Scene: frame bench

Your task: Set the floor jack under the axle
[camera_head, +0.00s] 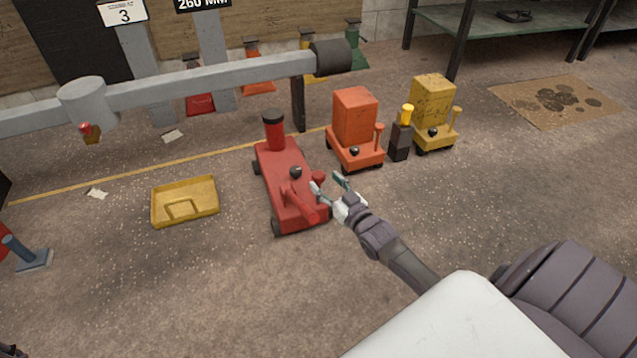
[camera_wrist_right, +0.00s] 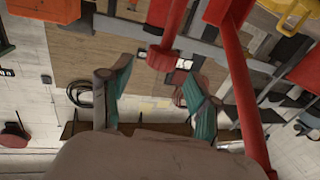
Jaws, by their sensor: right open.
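The red floor jack (camera_head: 285,180) stands on the concrete in the head view, with a raised red post (camera_head: 274,132) with a black top at its far end. The grey axle (camera_head: 215,77) runs across above and behind it; the post looks near the axle's front side, but I cannot tell if it is under it. My right gripper (camera_head: 328,186) is open and empty, beside the jack's near end, close to its red lever and knob. In the right wrist view, the open fingers (camera_wrist_right: 155,92) point at a red rod with a knob (camera_wrist_right: 162,55).
An orange jack (camera_head: 355,120) and a yellow jack (camera_head: 433,110) stand to the right, with a dark yellow-topped post (camera_head: 401,138) between them. A yellow tray (camera_head: 160,209) lies on the floor at left. A stained mat (camera_head: 520,95) is at back right.

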